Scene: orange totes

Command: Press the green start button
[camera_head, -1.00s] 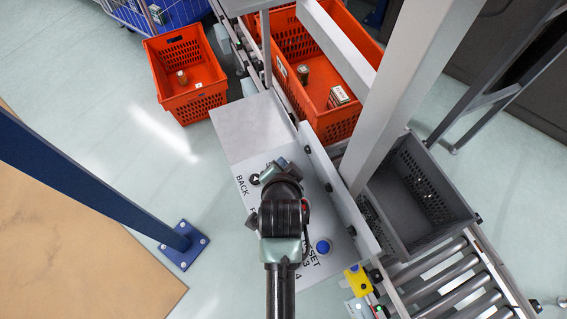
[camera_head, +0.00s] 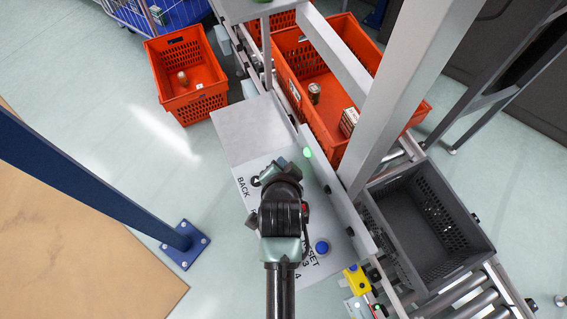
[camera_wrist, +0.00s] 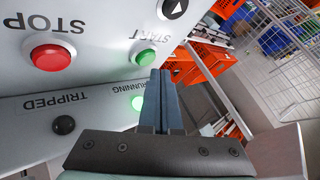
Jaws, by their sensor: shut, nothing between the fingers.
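The green start button (camera_wrist: 145,57) is on the pale panel under the word START in the wrist view. My gripper (camera_wrist: 161,72) is shut and empty, its two fingertips just beside the button's lower right edge. I cannot tell whether they touch it. In the head view my gripper (camera_head: 276,172) is over the control panel (camera_head: 328,262), and my wrist hides the start button there. A lamp marked RUNNING (camera_wrist: 138,103) glows green; a green light (camera_head: 307,153) also glows in the head view.
A red STOP button (camera_wrist: 50,57), a dark TRIPPED lamp (camera_wrist: 64,124) and a black arrow button (camera_wrist: 173,8) are close by. A blue button (camera_head: 322,247) is on the panel. Orange totes (camera_head: 285,60) and a grey tote (camera_head: 465,262) stand on the conveyor.

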